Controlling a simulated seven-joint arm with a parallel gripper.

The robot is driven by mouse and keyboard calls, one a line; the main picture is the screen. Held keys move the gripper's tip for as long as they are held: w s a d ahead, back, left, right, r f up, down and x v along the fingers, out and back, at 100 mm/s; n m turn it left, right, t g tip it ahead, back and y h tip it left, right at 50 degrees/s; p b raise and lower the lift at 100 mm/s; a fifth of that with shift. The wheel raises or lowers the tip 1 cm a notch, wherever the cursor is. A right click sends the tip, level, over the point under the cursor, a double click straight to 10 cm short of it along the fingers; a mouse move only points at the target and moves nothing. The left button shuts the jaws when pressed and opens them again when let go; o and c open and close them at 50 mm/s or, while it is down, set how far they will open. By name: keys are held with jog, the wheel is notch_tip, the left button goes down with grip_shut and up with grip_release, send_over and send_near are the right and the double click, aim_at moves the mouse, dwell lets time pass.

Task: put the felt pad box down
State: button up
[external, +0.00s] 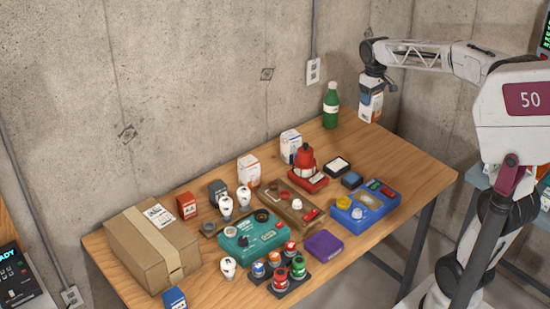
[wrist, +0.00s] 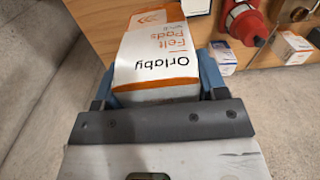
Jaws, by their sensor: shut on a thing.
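The felt pad box (wrist: 152,52) is white and orange, with "Orlaby Felt Pads" printed on it in the wrist view. In the external view it shows as a white and orange box (external: 371,106) hanging below my gripper (external: 372,88). My gripper also shows in the wrist view (wrist: 158,90), with its blue fingers on both sides of the box. It is shut on the box and holds it up near the table's far right end. The wooden table (external: 418,160) lies below and to the left of it in the external view.
A green bottle (external: 331,106) stands at the table's back corner, left of the box. Bare wood shows at the right end. A large carton (external: 150,250) fills the left end.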

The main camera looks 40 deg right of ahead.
jog(key=w+a+n, duration=0.3)
jog(key=a, duration=0.9)
jog(key=w+a+n, duration=0.3)
jog(key=a, duration=0.9)
jog(key=w+a+n, duration=0.3)
jog(key=a+n, duration=0.1)
jog(key=a, duration=0.8)
jog(key=s+a+n, duration=0.3)
jog(key=a, duration=0.8)
jog(key=s+a+n, duration=0.2)
jog(key=s+a, duration=0.1)
jog(key=a, duration=0.8)
jog(key=s+a+n, duration=0.3)
jog(key=a, duration=0.8)
jog(key=f, duration=0.5)
jog(key=shift+s+a+f, duration=0.1)
jog(key=shift+s+a, duration=0.25)
jog(key=shift+a, duration=0.05)
jog(key=shift+w+a, duration=0.1)
jog(key=w+a+f, duration=0.1)
jog(key=w+a, duration=0.9)
jog(key=w, duration=0.2)
jog(key=shift+a+f, duration=0.15)
jog(key=shift+f, duration=0.1)
